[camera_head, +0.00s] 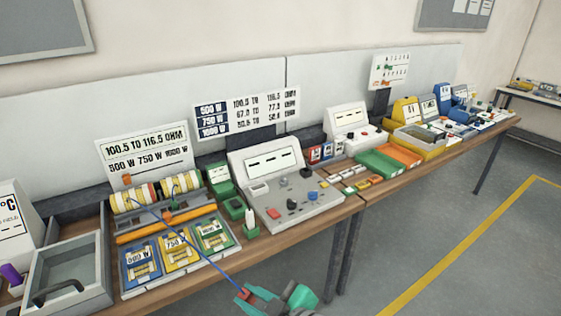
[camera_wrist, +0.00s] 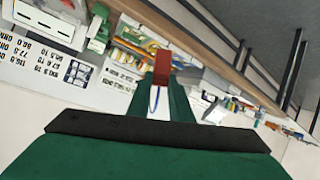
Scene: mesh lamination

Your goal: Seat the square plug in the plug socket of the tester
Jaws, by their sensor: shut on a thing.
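The tester (camera_head: 285,190) is the grey sloped box with a screen near the middle of the bench, with several knobs and buttons on its panel. Its upper part also shows at the top left of the wrist view (camera_wrist: 42,22). My gripper (camera_head: 256,298) is at the bottom of the head view, off the bench's front edge and apart from the tester. It is shut on a red block, the plug (camera_wrist: 162,66), between the green fingers. A blue cable (camera_head: 200,252) runs from the plug towards the coils. I cannot make out the socket opening.
Left of the tester are striped coils (camera_head: 133,197), a tray of blue, yellow and green blocks (camera_head: 180,250), and a small green device (camera_head: 221,180). A grey bin (camera_head: 68,270) stands at the far left. Green and orange trays (camera_head: 380,163) lie to the right. The floor in front is clear.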

